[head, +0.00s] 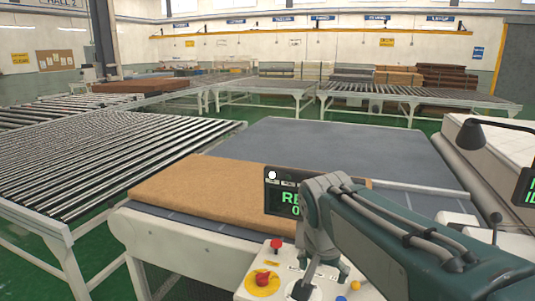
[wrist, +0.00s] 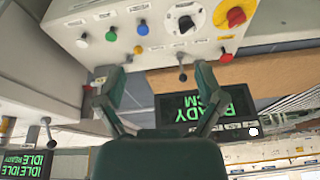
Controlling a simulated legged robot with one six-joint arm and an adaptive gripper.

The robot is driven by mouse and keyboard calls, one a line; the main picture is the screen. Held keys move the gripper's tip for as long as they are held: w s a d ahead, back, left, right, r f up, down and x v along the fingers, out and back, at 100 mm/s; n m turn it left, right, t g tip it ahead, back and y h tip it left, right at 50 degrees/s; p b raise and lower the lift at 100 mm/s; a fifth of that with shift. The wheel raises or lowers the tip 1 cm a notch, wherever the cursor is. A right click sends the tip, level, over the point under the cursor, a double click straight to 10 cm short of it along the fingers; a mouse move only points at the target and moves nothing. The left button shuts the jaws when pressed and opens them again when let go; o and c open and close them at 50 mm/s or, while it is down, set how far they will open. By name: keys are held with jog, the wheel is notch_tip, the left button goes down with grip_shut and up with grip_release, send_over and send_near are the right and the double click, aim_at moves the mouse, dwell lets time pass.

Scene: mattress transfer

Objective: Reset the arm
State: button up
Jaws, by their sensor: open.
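My gripper (wrist: 154,72) is open and empty in the wrist view, with its two green fingers apart. It faces a white control panel (wrist: 75,22) bearing coloured buttons, a black dial and a red knob on yellow. A small lever (wrist: 182,75) on the panel shows between the fingers, closer to the right one. I cannot tell whether a finger touches the panel. In the head view my arm reaches in from the lower right and bends down over the same panel (head: 250,285), partly hiding it.
A brown mat (head: 200,190) lies on the near end of a grey-topped table (head: 330,140). A dark screen with green text (head: 285,195) stands behind my wrist. A roller conveyor (head: 100,160) is at left. A black lamp (head: 470,135) stands at right.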

jog(key=s+d+f+n+t, duration=0.1)
jog(key=s+d+f+n, duration=0.1)
jog(key=s, duration=0.5)
jog(key=s+d+f+n+t+y, duration=0.1)
jog(key=s+d+f+n, duration=0.2)
jog(key=s, duration=0.5)
jog(key=shift+s+d, duration=0.15)
